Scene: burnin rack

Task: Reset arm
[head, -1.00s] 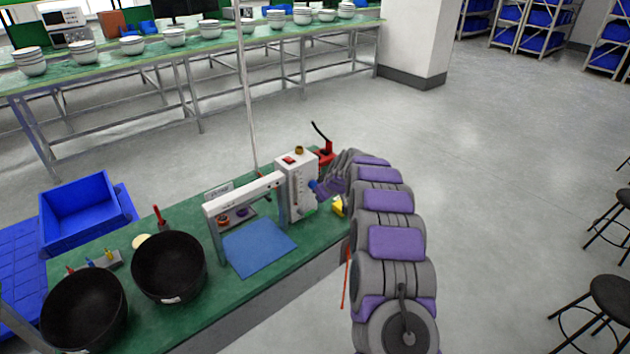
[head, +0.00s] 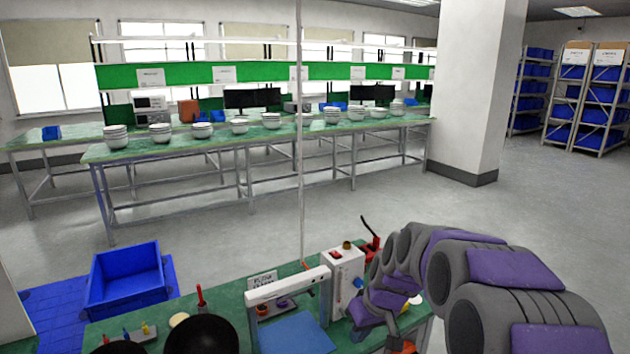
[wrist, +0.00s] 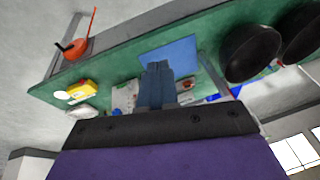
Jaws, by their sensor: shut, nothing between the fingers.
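My arm rises from the lower right of the head view and curls over the right part of the green workbench (head: 235,290). My gripper (wrist: 158,68) shows in the wrist view with its two fingers together and nothing between them. It is above the bench, in line with the blue mat (wrist: 183,52), and I cannot tell any contact. In the head view the gripper's fingertips are hidden or too unclear to make out. The blue mat (head: 293,334) lies under a white frame (head: 288,284). A white control box (head: 342,278) stands right of it.
Black bowls (head: 202,337) stand at the bench's left; two show in the wrist view (wrist: 250,52). A red-handled device (head: 371,245) is behind the control box. A pillar (head: 477,90) stands behind. The aisle floor is clear.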

